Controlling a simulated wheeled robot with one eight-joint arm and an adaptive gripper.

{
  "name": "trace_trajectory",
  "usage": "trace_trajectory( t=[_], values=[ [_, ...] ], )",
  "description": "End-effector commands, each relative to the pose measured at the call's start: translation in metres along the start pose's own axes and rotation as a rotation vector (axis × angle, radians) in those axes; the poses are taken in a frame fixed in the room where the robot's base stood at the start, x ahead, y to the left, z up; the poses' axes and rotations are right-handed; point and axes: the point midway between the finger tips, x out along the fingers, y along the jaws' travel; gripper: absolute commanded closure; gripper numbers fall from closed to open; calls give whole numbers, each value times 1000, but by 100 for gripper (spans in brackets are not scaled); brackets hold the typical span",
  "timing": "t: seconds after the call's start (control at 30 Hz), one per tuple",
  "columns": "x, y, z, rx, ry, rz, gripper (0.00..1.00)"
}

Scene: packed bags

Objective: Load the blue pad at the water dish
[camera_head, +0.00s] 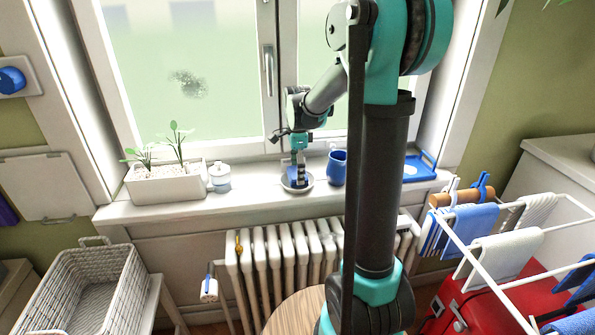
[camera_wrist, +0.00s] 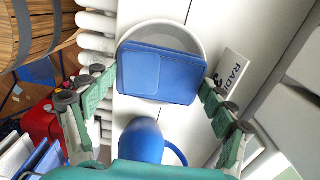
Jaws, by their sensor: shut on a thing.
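The blue pad (camera_wrist: 158,76) is a flat blue block in the wrist view, held between the two fingers of my gripper (camera_wrist: 157,84). The water dish (camera_wrist: 160,29) is a round, pale bowl directly behind the pad in that view, and the pad covers much of it. In the head view my gripper (camera_head: 299,176) points down at the dish (camera_head: 297,188) on the windowsill. I cannot tell whether the pad touches the water.
A blue mug (camera_head: 337,168) stands close to the right of the dish. A blue tray (camera_head: 420,168) lies farther right. A white jar (camera_head: 220,178) and planter (camera_head: 166,184) stand to the left. The radiator (camera_head: 290,255) is below. A drying rack with cloths (camera_head: 503,252) stands right.

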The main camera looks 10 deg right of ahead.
Motion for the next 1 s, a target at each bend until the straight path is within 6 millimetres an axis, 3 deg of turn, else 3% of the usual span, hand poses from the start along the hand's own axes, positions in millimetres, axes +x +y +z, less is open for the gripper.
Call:
trace_trajectory(
  t=[0.5,1.0],
  values=[
    [0,1,0,0,0,0,39],
    [-35,0,0,0,0,0,39]
  ],
)
